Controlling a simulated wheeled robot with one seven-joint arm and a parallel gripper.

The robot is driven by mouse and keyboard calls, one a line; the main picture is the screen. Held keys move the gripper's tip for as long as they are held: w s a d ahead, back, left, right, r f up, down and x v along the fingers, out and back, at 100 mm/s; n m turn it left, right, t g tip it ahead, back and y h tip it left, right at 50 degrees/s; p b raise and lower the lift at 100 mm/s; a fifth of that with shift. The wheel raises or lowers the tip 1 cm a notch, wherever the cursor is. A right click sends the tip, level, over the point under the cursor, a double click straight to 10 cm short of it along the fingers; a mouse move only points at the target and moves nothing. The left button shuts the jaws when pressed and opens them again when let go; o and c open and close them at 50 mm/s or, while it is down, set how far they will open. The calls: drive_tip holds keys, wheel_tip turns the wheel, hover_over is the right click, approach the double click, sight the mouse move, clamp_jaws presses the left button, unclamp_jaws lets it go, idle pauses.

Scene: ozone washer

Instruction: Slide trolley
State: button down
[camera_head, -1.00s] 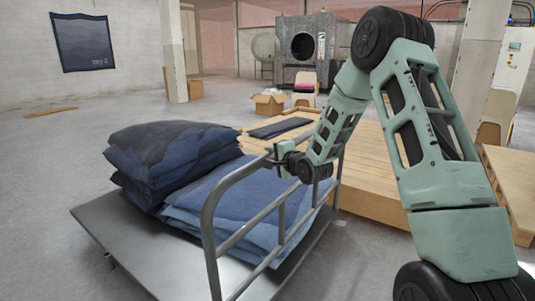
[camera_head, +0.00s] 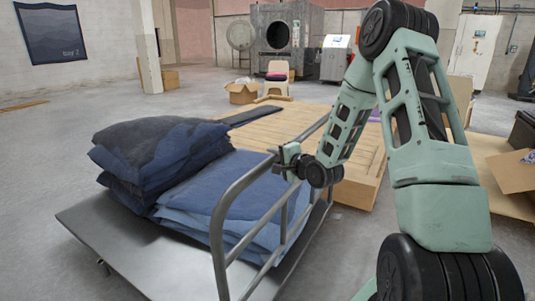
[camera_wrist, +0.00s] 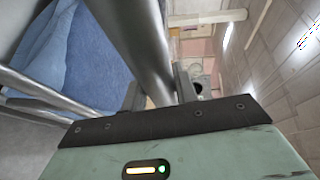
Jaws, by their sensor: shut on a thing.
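The trolley is a flat grey platform (camera_head: 110,240) with a tubular metal handle frame (camera_head: 222,235) on its near right side. It carries a stack of dark blue folded textiles (camera_head: 150,150) and a lower stack of lighter blue ones (camera_head: 235,200). My gripper (camera_head: 283,158) is shut on the top rail of the handle. In the wrist view the rail (camera_wrist: 140,45) runs between the fingers, with blue cloth (camera_wrist: 90,50) to its left. The fingertips are partly hidden by the rail.
A low wooden platform (camera_head: 350,180) lies just beyond the trolley, to the right. A cardboard box (camera_head: 242,92), a chair (camera_head: 278,75) and a large washer (camera_head: 285,30) stand at the back. A open box (camera_head: 515,175) is at right.

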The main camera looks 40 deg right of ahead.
drive_tip(key=shift+s+d+f, duration=0.2)
drive_tip(key=shift+s+d, duration=0.1)
drive_tip(key=shift+s, duration=0.15)
drive_tip(key=shift+s+d+f, duration=0.15)
drive_tip(key=shift+s+d, duration=0.1)
drive_tip(key=shift+s, duration=0.15)
drive_tip(key=c, duration=1.1)
unclamp_jaws()
drive_tip(key=shift+w+r, duration=0.1)
